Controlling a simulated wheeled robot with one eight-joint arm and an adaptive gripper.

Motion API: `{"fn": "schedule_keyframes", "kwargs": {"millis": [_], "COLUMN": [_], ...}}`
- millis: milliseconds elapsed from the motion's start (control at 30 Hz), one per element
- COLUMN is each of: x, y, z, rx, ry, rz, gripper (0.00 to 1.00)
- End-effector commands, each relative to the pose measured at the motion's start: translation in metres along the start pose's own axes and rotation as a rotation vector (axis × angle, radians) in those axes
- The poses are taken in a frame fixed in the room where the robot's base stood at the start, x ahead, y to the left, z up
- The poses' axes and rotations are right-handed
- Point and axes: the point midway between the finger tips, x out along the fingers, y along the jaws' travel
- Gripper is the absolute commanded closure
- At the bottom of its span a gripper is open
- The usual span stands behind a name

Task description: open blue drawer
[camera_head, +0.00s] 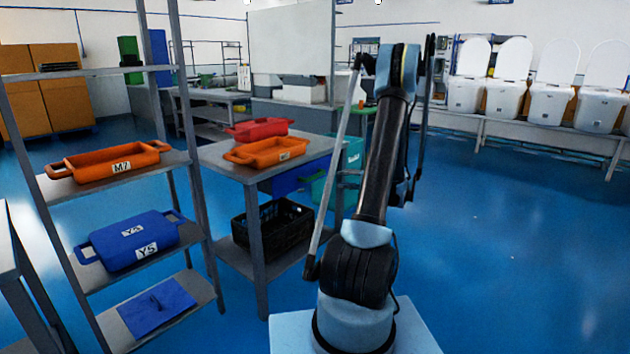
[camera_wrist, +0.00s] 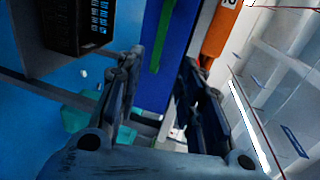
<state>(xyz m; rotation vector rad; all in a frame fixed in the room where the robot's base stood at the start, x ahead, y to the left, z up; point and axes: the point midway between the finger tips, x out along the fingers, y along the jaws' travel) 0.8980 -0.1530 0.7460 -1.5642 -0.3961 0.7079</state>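The blue drawer (camera_head: 288,181) sits under the top of the grey table, left of my arm in the head view. Its blue front (camera_wrist: 181,68) fills the middle of the wrist view, with a green bar (camera_wrist: 162,38) running along it. I see no clear gap around the drawer. My gripper (camera_wrist: 159,64) is open and empty, its two dark fingers spread apart and facing the drawer front. The fingers appear on either side of the green bar's line. I cannot tell the remaining distance. In the head view my arm hides most of the gripper.
Orange (camera_head: 266,152) and red (camera_head: 258,129) trays stand on the table. A black crate (camera_head: 272,228) is on its lower shelf. A teal crate (camera_head: 352,152) stands behind my arm. A shelf rack (camera_head: 200,200) with trays is at left. Floor at right is clear.

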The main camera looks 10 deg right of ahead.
Motion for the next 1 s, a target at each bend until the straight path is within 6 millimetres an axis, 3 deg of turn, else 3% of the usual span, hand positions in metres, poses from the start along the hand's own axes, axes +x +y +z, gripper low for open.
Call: {"fn": "schedule_keyframes", "kwargs": {"millis": [167,1000], "x": [0.013,0.154], "y": [0.001,0.0], "z": [0.0,0.0], "rx": [0.0,0.0], "ry": [-0.001,-0.001], "rz": [-0.001,0.0], "gripper": [0.65,0.65]}}
